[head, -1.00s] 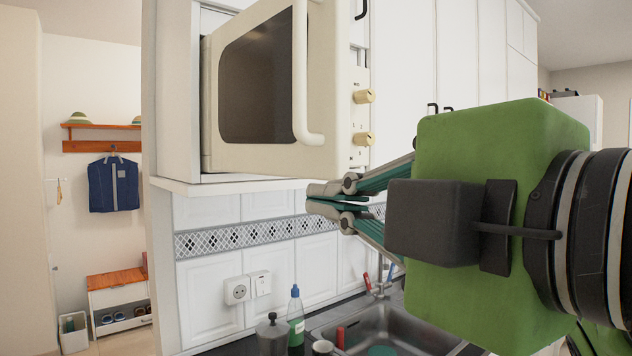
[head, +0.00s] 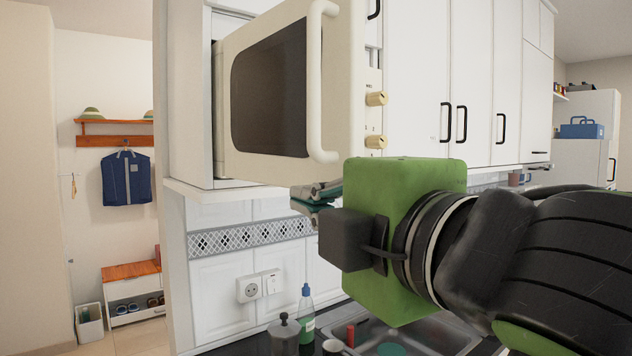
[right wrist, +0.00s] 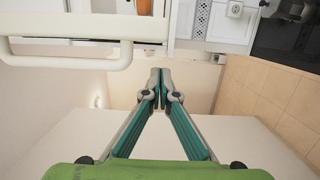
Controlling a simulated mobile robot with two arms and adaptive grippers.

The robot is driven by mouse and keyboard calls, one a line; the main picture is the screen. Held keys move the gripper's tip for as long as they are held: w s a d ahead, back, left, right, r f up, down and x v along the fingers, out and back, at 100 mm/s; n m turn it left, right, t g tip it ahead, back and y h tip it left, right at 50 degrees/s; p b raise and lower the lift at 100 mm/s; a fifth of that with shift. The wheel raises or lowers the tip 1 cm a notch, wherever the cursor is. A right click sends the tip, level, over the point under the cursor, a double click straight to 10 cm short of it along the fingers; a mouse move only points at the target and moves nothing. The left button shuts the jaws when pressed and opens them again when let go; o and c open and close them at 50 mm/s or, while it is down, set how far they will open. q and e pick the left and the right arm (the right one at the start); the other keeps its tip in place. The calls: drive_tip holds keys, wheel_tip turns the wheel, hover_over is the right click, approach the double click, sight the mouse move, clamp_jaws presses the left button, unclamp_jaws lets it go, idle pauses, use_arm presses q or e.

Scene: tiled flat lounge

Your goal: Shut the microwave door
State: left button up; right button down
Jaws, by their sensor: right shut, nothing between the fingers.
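The cream microwave sits in a white wall niche in the head view. Its door (head: 220,110) has a dark window and a pale bar handle (head: 325,80). The door appears partly open, swung out towards me, with its right side covering part of the knob panel (head: 374,110). My right gripper (head: 303,199) is shut and empty, its fingertips just below the door's lower edge and pointing left. In the right wrist view the closed fingertips (right wrist: 161,74) are apart from the handle (right wrist: 65,57), which lies up and left. My left gripper is out of view.
Below are a tiled backsplash, a socket (head: 248,290), a moka pot (head: 284,335), a green bottle (head: 306,318) and a sink (head: 400,335). White cupboards (head: 465,60) stand to the right.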

drive_tip(key=d, duration=0.1)
drive_tip(key=w+d, duration=0.1)
drive_tip(key=shift+w+d, duration=0.3)
